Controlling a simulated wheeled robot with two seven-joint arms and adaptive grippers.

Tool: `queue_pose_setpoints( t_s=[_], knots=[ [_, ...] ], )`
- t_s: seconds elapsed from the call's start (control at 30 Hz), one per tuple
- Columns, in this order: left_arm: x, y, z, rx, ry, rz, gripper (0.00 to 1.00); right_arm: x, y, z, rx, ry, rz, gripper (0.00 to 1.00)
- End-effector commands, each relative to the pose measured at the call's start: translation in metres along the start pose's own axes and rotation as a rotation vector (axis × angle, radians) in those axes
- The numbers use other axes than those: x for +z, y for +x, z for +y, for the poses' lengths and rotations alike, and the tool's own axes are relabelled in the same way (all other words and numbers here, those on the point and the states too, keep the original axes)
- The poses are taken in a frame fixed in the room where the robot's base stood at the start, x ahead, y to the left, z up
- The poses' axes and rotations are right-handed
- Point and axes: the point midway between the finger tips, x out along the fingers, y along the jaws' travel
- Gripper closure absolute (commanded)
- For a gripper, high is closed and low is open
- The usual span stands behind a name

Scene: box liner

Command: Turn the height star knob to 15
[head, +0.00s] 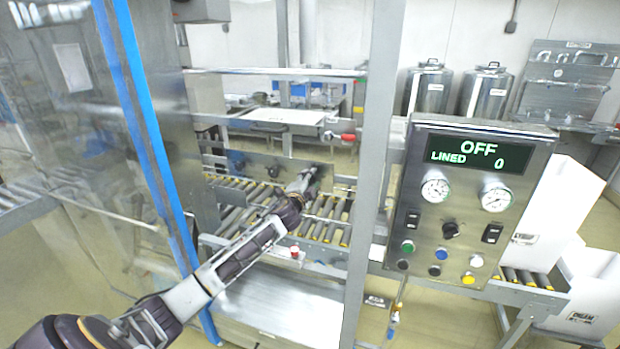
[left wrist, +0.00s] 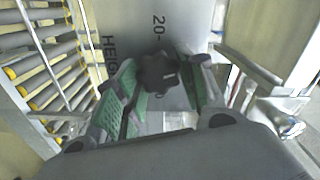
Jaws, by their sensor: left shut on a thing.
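The height star knob (left wrist: 158,74) is black and lobed, and shows in the left wrist view in front of a grey plate (left wrist: 185,28). The plate carries a "20" mark and part of a word starting "HEI"; other marks are hidden behind the knob and fingers. My left gripper (left wrist: 163,78) has its green-padded fingers on either side of the knob and is shut on it. In the head view my left gripper (head: 306,182) reaches over the roller conveyor to the machine's back rail. The knob is hidden there. My right gripper is not in view.
A roller conveyor (head: 322,222) runs below the gripper. A grey upright post (head: 370,150) stands right of my arm, and a blue-edged clear panel (head: 140,120) stands left. The control panel (head: 470,205) reads "OFF", "LINED 0". A red-handled lever (head: 347,137) sits behind.

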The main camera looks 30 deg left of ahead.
Motion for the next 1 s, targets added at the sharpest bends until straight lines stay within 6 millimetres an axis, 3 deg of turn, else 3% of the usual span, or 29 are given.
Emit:
queue_pose_setpoints(
  t_s=[0.4, 0.97, 1.0],
  knots=[
    [-0.0003, -0.0001, 0.0014, 0.002, 0.253, 0.001, 0.85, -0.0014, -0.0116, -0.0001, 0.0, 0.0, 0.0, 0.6],
    [-0.0002, -0.0002, 0.0027, 0.002, 0.293, 0.001, 0.85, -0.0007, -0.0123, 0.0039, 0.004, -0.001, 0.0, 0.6],
    [-0.0002, -0.0002, 0.0027, 0.002, 0.293, 0.001, 0.57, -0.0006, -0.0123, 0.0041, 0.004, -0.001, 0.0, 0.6]
  ],
)
